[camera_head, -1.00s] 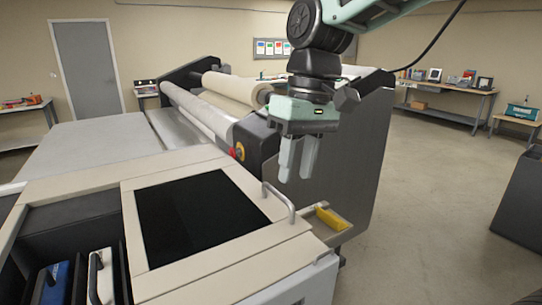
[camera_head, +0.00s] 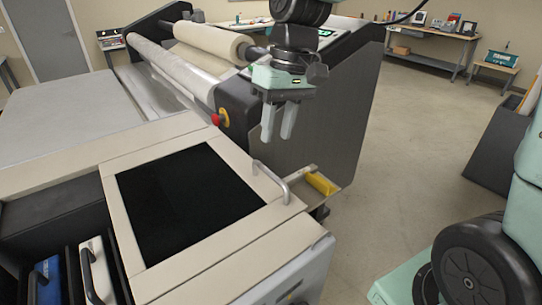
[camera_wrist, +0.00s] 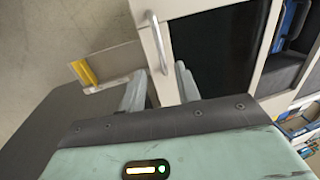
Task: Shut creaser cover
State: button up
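The creaser cover (camera_head: 111,184) is a beige frame around a dark window, lying flat on the beige machine in the head view. A grey bar handle (camera_head: 272,181) stands on its right edge. In the wrist view, the handle (camera_wrist: 159,42) runs along the cover's edge beyond my fingertips, next to the dark window (camera_wrist: 212,45). My gripper (camera_head: 279,136) points down, above and beyond the handle in the head view. Its two fingers are apart, with nothing between them. In the wrist view, my gripper (camera_wrist: 158,82) shows both fingers spread. It is not touching the handle.
A small side tray with a yellow block (camera_head: 321,184) juts out right of the handle. The roller laminator (camera_head: 300,110) stands behind.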

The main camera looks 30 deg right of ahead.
aim_at(269, 171)
jog(key=f, duration=0.2)
jog(key=a+f, duration=0.1)
jog(key=f, duration=0.2)
jog(key=f+p, duration=0.1)
jog(key=f, duration=0.1)
jog(key=shift+s+a+f, duration=0.2)
jog(key=shift+a+f, duration=0.05)
jog(key=shift+f, duration=0.1)
grip_shut()
